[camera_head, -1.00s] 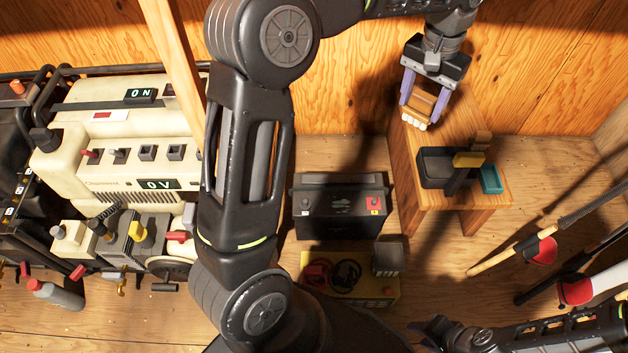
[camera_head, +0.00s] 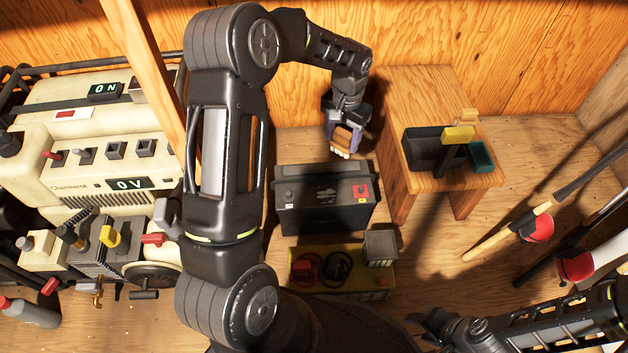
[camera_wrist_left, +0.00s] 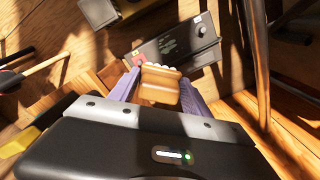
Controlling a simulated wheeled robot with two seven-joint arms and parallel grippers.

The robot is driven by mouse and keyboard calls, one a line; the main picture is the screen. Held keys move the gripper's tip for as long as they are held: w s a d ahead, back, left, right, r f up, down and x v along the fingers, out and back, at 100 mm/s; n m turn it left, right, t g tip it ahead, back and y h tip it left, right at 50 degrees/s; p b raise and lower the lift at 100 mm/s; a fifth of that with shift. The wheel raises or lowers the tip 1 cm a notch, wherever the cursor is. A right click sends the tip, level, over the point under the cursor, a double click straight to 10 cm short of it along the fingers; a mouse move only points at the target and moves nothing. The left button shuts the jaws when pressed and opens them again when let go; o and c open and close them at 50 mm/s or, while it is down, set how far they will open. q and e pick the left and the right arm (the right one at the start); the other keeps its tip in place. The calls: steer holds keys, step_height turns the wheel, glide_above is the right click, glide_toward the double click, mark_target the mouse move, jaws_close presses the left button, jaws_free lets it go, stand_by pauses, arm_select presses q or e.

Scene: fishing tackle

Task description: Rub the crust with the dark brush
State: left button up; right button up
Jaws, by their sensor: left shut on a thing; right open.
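My left gripper (camera_head: 342,140) is shut on a brown wooden brush (camera_head: 344,138) with pale bristles pointing down. In the left wrist view, the brush (camera_wrist_left: 160,84) sits between the two purple fingers. The brush is above and behind the right end of a black battery (camera_head: 325,205), near its red terminal (camera_head: 361,191). In the head view the brush appears apart from the battery; the exact gap cannot be told. I cannot clearly make out the crust. My right gripper (camera_head: 437,326) is open and empty at the bottom right.
A wooden table (camera_head: 415,95) to the right holds a black bin (camera_head: 415,147), a yellow-topped item (camera_head: 457,134), a teal box (camera_head: 482,155) and a light wooden piece (camera_head: 466,115). A yellow box (camera_head: 300,262) stands in front of the battery. Rods (camera_head: 500,238) lean at right.

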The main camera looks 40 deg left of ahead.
arm_select(q)
steer(key=s+a+f+b, duration=0.1)
steer(key=s+a+f, duration=0.1)
steer(key=f, duration=0.5)
steer(key=s+a+f+b, duration=0.2)
steer(key=s+a+f, duration=0.1)
steer(key=f, duration=0.4)
steer(key=shift+a+f, duration=0.15)
steer(key=shift+f, duration=0.05)
arm_select(e)
steer(key=f, duration=0.4)
steer(key=shift+w+d+f, duration=0.15)
steer(key=shift+w+d, duration=0.2)
steer(key=shift+f, duration=0.1)
